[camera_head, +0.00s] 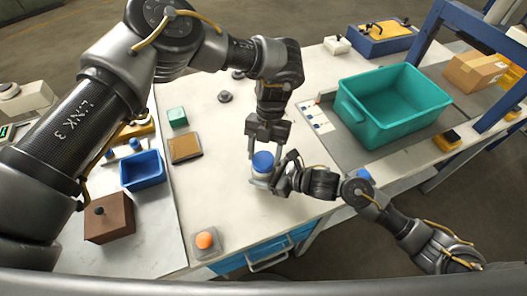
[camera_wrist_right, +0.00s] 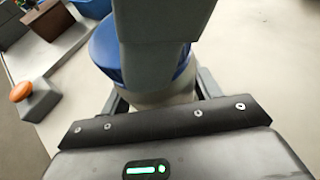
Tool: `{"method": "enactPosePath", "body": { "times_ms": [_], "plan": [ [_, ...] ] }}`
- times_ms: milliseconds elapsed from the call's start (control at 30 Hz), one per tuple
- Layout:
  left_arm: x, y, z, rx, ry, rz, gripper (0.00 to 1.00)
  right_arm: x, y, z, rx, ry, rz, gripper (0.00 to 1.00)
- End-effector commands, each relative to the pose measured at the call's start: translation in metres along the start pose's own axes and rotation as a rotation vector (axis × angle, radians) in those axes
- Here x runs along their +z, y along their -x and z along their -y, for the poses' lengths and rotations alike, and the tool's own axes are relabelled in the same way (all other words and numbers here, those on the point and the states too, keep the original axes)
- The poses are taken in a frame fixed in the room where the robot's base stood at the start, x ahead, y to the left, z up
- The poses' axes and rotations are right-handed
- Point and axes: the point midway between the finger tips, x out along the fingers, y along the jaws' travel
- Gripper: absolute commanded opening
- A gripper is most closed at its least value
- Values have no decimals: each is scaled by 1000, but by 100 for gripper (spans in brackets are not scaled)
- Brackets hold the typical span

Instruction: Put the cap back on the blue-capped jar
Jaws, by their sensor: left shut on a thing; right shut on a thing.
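The jar (camera_head: 261,180) is pale and stands upright near the front of the white table. Its blue cap (camera_head: 262,160) is at the jar's top, with no clear gap visible between them. My left gripper (camera_head: 266,155) reaches down from above with its fingers on either side of the cap, shut on it. My right gripper (camera_head: 276,179) comes from the right, low down, and is shut on the jar body. In the right wrist view a grey finger of the left gripper hides the middle of the blue cap (camera_wrist_right: 104,50), above the pale jar (camera_wrist_right: 160,96).
A teal bin (camera_head: 390,112) stands to the right. An orange button (camera_head: 204,240) is at the front edge. The table left of the jar is clear.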

Motion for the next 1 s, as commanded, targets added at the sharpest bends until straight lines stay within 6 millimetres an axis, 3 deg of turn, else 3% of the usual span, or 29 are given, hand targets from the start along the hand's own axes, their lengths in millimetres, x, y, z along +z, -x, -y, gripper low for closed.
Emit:
{"method": "enactPosePath", "body": {
  "times_ms": [200, 467, 500, 633, 1000],
  "plan": [
    [0, 0, 3, 109, -256, -3, 35, -1, 0, 0, -1, -1, -2, 0],
    [0, 0, 2, 111, -267, -4, 35, -1, 0, 0, -1, -1, -2, 0],
    [0, 0, 2, 111, -267, -4, 59, -1, 0, 0, -1, -1, -2, 0],
    [0, 0, 2, 110, -267, -4, 76, -1, 0, 0, 0, -1, -2, 0],
    [-2, 5, 4, 108, -269, -3, 78, -1, 0, 0, 0, -1, -2, 0]
  ]
}}
